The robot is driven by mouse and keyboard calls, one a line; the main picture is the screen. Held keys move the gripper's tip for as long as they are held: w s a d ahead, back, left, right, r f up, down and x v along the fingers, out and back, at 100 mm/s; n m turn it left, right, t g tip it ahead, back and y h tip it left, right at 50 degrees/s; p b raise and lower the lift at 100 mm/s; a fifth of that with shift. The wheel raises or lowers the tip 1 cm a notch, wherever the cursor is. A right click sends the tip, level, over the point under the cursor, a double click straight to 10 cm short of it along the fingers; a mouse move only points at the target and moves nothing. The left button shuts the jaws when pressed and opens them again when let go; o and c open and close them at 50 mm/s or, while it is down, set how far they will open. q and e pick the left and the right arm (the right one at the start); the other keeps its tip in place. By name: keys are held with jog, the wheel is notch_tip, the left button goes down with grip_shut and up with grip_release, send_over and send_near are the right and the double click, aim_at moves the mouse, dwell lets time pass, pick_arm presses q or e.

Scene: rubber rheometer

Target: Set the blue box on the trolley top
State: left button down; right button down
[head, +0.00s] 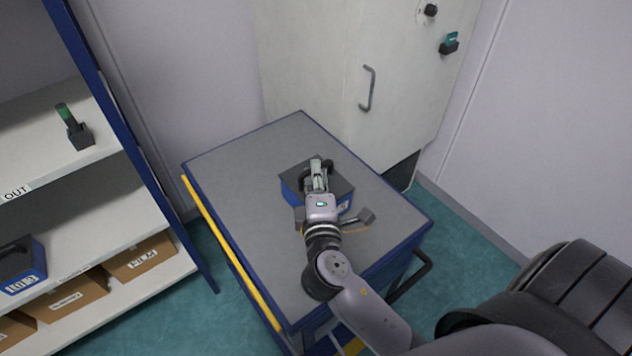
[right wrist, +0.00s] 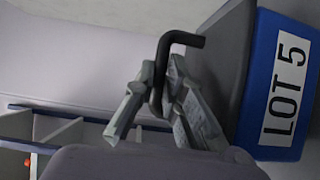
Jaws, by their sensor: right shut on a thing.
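The blue box (head: 340,184) has a dark grey lid and a dark handle. In the head view it is over the middle of the grey trolley top (head: 245,170); whether it rests on the surface or hangs just above it I cannot tell. My right gripper (head: 318,172) is over the lid, shut on the handle, and hides part of the box. In the right wrist view the fingers (right wrist: 165,105) are on either side of the bent handle, and the box (right wrist: 285,85) shows a "LOT 5" label. My left gripper is not in view.
A shelf rack (head: 95,150) on the left holds a dark green-topped item (head: 75,128), another blue box (head: 22,268) and brown cartons (head: 140,257). A pale cabinet (head: 320,60) stands behind the trolley. The trolley top is clear at its left and near parts.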

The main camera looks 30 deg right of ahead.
notch_tip(320, 180, down, 2)
jog(key=shift+f, duration=0.1)
jog(key=c, duration=2.1)
grip_release()
jog(key=shift+f, duration=0.15)
jog(key=o, duration=0.4)
jog(key=shift+o, duration=0.2)
jog(key=b+v, duration=0.3)
jog(key=v, duration=0.9)
jog(key=shift+b, duration=0.35)
